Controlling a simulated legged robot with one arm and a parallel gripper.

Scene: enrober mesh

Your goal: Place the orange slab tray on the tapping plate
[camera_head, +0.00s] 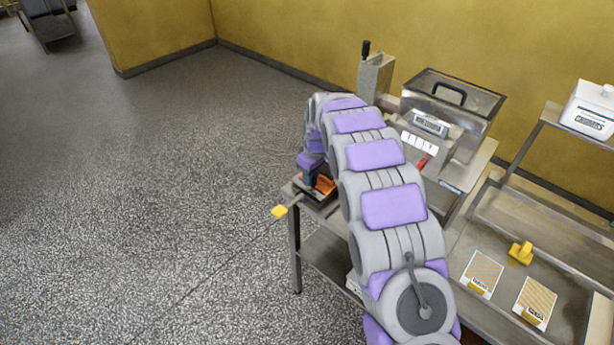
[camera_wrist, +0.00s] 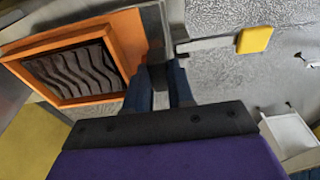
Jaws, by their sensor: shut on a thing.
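The orange slab tray (camera_wrist: 127,32) is at the upper left of the wrist view. Its orange frame surrounds a dark brown slab with wavy ridges. In the head view a small orange part (camera_head: 325,185) of it shows under my wrist, at the near-left table corner. My gripper (camera_wrist: 160,80) is shut at the tray's edge; the exact grip is partly hidden by the fingers. A grey metal strip (camera_wrist: 155,28), seemingly part of the tapping plate, runs beside the tray. A grey bar leads from it to a yellow knob (camera_wrist: 255,39). I cannot tell whether tray and plate touch.
The yellow knob (camera_head: 279,211) juts past the table corner over open floor. A metal machine with a lidded tank (camera_head: 452,98) stands behind my arm. Two striped cards (camera_head: 483,273) and a yellow piece (camera_head: 521,253) lie at right. A white box (camera_head: 590,110) sits on a shelf.

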